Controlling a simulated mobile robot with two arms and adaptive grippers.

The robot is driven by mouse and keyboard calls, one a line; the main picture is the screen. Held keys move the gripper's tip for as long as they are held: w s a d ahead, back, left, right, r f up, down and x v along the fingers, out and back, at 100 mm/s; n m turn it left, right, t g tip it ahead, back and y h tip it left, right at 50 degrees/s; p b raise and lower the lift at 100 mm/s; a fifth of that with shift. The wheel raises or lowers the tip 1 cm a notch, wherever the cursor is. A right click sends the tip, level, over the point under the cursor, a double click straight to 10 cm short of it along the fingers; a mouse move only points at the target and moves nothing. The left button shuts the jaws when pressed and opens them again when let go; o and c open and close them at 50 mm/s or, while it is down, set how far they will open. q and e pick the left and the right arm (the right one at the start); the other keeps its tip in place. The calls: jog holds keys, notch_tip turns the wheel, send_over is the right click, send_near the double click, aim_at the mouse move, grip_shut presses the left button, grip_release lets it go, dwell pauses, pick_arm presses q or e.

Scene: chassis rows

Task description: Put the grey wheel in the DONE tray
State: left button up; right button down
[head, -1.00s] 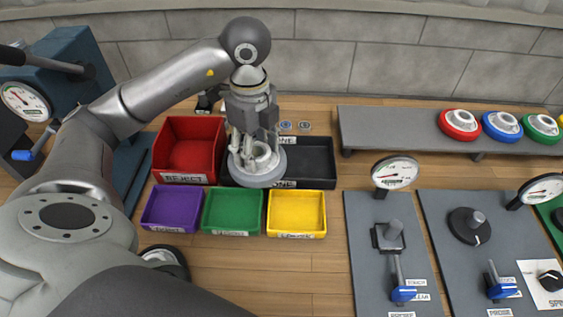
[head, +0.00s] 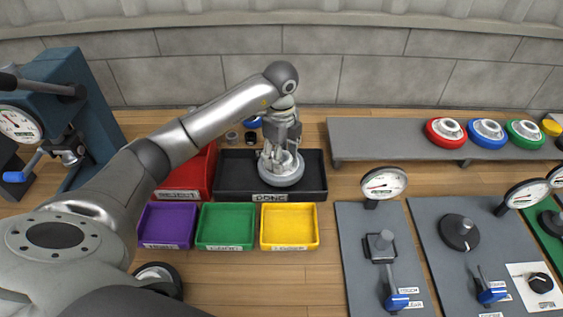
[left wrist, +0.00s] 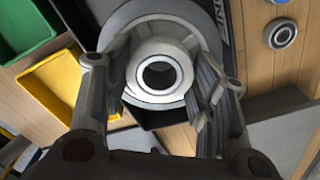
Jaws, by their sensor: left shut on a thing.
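The grey wheel (head: 284,177) is a pale disc with a raised hub. My left gripper (head: 279,150) points down and is shut on the hub. In the left wrist view the fingers (left wrist: 160,92) flank the hub of the wheel (left wrist: 157,50). The DONE tray (head: 232,187) is black and shallow, with its label on the front wall. The wheel shows within the right half of the tray's outline. I cannot tell whether it touches the tray floor. My right gripper is not in view.
The red REJECT bin (head: 186,178) adjoins the tray on the left. Purple (head: 168,224), green (head: 226,226) and yellow (head: 289,226) bins stand in front. A grey shelf (head: 385,140) with coloured wheels is at the right. Gauge panels fill the right front.

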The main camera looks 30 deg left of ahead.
pick_arm(q)
jog(key=shift+w+f, duration=0.2)
jog(key=shift+f, duration=0.05)
notch_tip(320, 180, down, 2)
jog(key=shift+s+f+p, duration=0.1)
jog(key=shift+f+p, duration=0.1)
jog(key=shift+p, duration=0.35)
jog(key=shift+f, duration=0.25)
jog(key=shift+f, duration=0.2)
jog(key=o, duration=1.3)
jog(key=shift+r, duration=0.1)
